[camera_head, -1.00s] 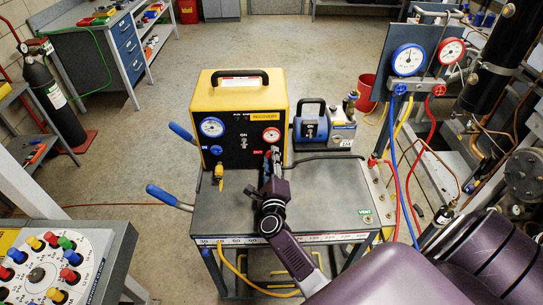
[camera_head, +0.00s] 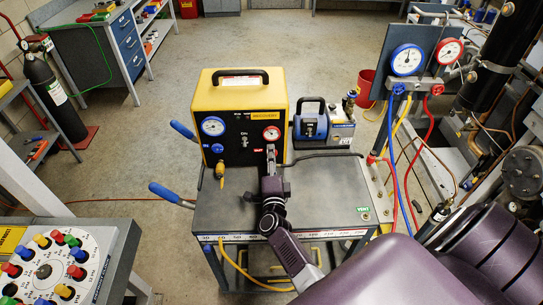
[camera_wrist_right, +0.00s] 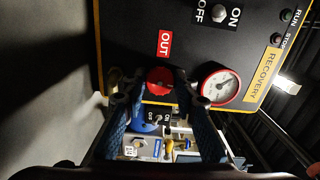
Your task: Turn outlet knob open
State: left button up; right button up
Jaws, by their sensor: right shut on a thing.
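The yellow-and-black recovery unit (camera_head: 240,112) stands upright on the cart, its panel facing me. The red outlet knob (camera_wrist_right: 160,78) sits below the red OUT label (camera_wrist_right: 164,44) in the right wrist view. My right gripper (camera_head: 271,154) reaches up to the panel just below the red-rimmed gauge (camera_head: 271,133). Its two fingers lie on either side of the red knob and are shut on it. In the head view the gripper hides the knob. The knob's turn position cannot be read. My left gripper is not in view.
The grey cart top (camera_head: 310,205) is mostly clear. A blue pump (camera_head: 311,125) stands right of the unit, with a black hose near it. Gauges with hoses (camera_head: 408,60) are at right. A knob-covered panel (camera_head: 62,262) is at front left.

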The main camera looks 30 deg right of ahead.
jog(key=shift+f, duration=0.1)
jog(key=o, duration=1.2)
jog(key=shift+c, duration=0.2)
jog(key=v, duration=0.7)
jog(key=shift+s+a, duration=0.2)
jog(key=shift+s, duration=0.1)
